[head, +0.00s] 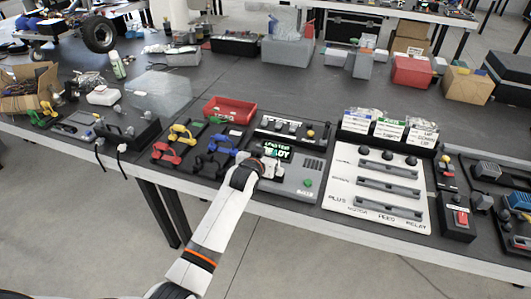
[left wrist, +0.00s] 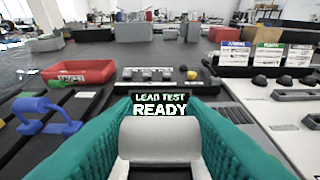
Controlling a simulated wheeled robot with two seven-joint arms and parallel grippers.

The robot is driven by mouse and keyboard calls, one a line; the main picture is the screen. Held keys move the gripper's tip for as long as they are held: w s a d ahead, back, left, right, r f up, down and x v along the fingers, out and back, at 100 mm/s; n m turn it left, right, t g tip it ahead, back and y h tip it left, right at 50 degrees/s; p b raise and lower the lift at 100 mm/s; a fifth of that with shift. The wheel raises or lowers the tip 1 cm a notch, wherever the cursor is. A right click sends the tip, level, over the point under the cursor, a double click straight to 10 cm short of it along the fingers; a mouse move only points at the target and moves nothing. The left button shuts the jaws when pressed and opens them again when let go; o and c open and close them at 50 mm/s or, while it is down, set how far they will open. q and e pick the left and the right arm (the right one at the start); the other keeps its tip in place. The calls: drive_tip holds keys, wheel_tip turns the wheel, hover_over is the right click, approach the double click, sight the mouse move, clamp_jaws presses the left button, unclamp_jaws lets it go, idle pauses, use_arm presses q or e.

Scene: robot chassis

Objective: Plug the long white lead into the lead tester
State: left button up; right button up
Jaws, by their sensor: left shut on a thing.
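The lead tester (head: 295,178) is a grey box near the front edge of the bench, with a green button and a screen reading LEAD TEST READY; its screen also shows in the left wrist view (left wrist: 160,103). My left gripper (head: 262,170) is over the left part of the tester. In the left wrist view its teal fingers are shut on a white plug-like body (left wrist: 160,145), which I take for the white lead's end. Its tip and any socket are hidden, so I cannot tell whether it is seated. My right gripper is not in view.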

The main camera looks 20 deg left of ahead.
use_arm(q)
drive_tip(key=shift+s+f+b, duration=0.1)
drive_tip(key=shift+f+b, duration=0.35)
drive_tip(key=shift+f, duration=0.3)
drive_tip(key=shift+f, duration=0.4)
drive_tip(key=o, duration=1.1)
drive_tip(key=shift+c, duration=0.2)
drive_tip(key=v, duration=1.2)
